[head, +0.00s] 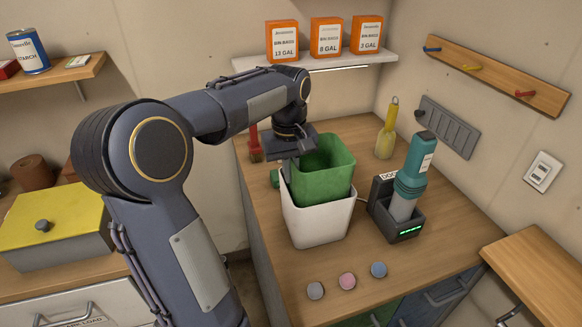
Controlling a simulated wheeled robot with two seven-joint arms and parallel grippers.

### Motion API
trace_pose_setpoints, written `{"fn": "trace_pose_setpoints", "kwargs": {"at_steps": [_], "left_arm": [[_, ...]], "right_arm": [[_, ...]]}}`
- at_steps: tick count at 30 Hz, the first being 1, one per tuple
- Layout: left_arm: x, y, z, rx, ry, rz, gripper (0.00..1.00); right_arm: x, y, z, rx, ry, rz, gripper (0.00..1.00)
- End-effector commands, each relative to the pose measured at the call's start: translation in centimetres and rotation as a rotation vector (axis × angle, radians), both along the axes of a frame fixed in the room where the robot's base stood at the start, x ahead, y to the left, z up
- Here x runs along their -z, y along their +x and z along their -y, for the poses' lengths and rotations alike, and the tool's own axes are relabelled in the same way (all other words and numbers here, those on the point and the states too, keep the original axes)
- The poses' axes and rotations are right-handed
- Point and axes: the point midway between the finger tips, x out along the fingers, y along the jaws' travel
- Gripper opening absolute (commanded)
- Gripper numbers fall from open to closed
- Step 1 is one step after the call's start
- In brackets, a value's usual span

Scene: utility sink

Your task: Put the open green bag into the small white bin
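The open green bag (325,172) stands mouth up in the small white bin (316,220). Its lower part is inside the bin and its upper part rises well above the bin's rim. My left gripper (296,155) points down at the bag's left rear rim and looks to be touching it. Its fingertips are mostly hidden, so I cannot tell whether they are closed on the bag's edge. My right gripper is not in view.
A teal handheld device (414,170) stands in a dark dock (400,222) right of the bin. Three round pucks (347,281) lie in front. A yellow-handled brush (386,135) stands behind. Orange bag boxes (326,37) sit on the shelf above.

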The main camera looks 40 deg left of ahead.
Motion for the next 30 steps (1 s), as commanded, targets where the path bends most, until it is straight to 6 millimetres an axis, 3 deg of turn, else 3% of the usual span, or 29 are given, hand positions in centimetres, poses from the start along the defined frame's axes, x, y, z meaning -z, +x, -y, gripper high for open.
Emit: {"fn": "trace_pose_setpoints", "kwargs": {"at_steps": [12,27,30], "left_arm": [[4.4,-0.1,0.1,0.002,-0.004,-0.008,0.0],[5.4,-0.2,-0.1,-0.008,-0.007,-0.013,0.0],[5.4,-0.2,-0.1,-0.008,-0.006,-0.014,0.16]], "right_arm": [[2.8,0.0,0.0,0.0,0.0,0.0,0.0],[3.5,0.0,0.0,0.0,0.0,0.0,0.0],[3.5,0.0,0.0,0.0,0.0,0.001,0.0]]}}
